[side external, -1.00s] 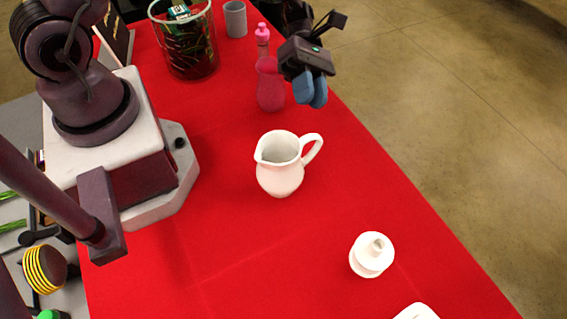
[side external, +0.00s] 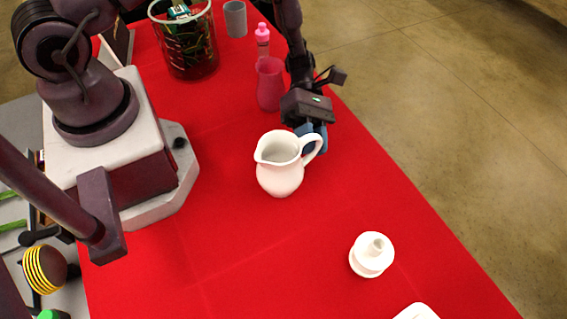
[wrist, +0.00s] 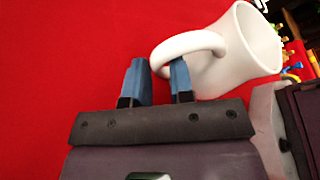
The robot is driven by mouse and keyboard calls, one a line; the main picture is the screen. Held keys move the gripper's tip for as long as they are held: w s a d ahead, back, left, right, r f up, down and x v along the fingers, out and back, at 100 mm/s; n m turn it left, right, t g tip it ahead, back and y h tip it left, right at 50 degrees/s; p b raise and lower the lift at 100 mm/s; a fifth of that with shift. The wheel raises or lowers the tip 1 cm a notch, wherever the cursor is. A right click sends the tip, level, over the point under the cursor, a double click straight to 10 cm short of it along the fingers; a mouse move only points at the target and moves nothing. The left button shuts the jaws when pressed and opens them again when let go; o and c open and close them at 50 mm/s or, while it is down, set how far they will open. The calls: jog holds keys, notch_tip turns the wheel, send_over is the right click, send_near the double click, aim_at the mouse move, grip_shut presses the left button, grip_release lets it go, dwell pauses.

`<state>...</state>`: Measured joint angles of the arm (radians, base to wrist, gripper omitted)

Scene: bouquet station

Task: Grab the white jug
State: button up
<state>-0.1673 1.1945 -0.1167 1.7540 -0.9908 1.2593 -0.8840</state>
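The white jug (side external: 280,175) stands upright on the red cloth, with its handle toward the right in the side view. In the wrist view the jug (wrist: 250,45) is at the upper right, with its handle curving left to my fingertips. My gripper (wrist: 158,66) is open, with a gap between its two blue fingers. The outer bend of the handle lies at this gap; whether a finger touches it I cannot tell. In the side view my gripper (side external: 312,142) is low beside the handle, partly hidden behind it.
A pink vase (side external: 270,84) and a pink bottle (side external: 262,38) stand behind the jug. A wire basket (side external: 188,50) and a grey cup (side external: 235,18) are at the back. A white lidded pot (side external: 371,255) is at the front right. Cloth left of the jug is clear.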

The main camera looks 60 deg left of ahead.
grip_shut()
jog(key=shift+r, duration=0.15)
